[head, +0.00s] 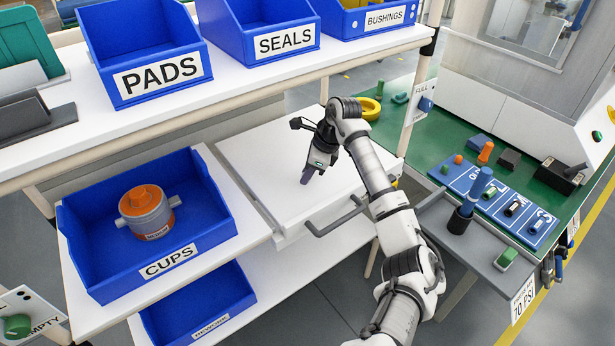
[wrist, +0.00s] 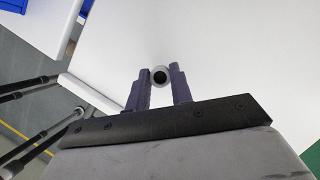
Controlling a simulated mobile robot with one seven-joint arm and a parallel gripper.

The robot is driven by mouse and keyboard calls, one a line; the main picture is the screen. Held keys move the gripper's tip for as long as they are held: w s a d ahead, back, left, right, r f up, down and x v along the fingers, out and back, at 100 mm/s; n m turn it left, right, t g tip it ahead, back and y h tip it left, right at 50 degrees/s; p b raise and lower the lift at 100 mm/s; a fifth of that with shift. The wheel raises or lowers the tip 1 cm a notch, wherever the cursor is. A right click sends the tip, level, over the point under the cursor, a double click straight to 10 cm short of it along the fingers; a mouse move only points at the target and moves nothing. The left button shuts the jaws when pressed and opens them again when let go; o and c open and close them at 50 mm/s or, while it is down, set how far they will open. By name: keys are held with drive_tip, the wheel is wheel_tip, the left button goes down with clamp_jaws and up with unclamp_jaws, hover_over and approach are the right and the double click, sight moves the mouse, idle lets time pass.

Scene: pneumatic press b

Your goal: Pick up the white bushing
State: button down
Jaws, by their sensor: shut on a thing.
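The white bushing (wrist: 159,76) shows in the wrist view as a small white ring with a dark hole. It sits between the two fingertips of my gripper (wrist: 160,80), which is shut on it. In the head view my gripper (head: 308,177) is over the white surface (head: 260,150) of the middle bench, pointing down. The bushing cannot be made out there. Whether it touches the surface or hangs above it, I cannot tell.
Blue bins marked PADS (head: 160,80), SEALS (head: 285,42) and BUSHINGS (head: 384,17) stand on the upper shelf. A CUPS bin (head: 90,255) with an orange and grey part (head: 147,212) is at left. A green bench (head: 430,145) with a blue tray (head: 485,195) is at right.

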drive_tip(key=shift+r+b, duration=0.45)
drive_tip(key=shift+r, duration=0.5)
drive_tip(key=s+d+b, duration=0.2)
drive_tip(key=d+b, duration=0.2)
drive_tip(key=d, duration=1.4)
drive_tip(key=shift+s+r+b, duration=0.25)
drive_tip(key=shift+s+b, duration=0.05)
drive_tip(key=shift+b, duration=0.05)
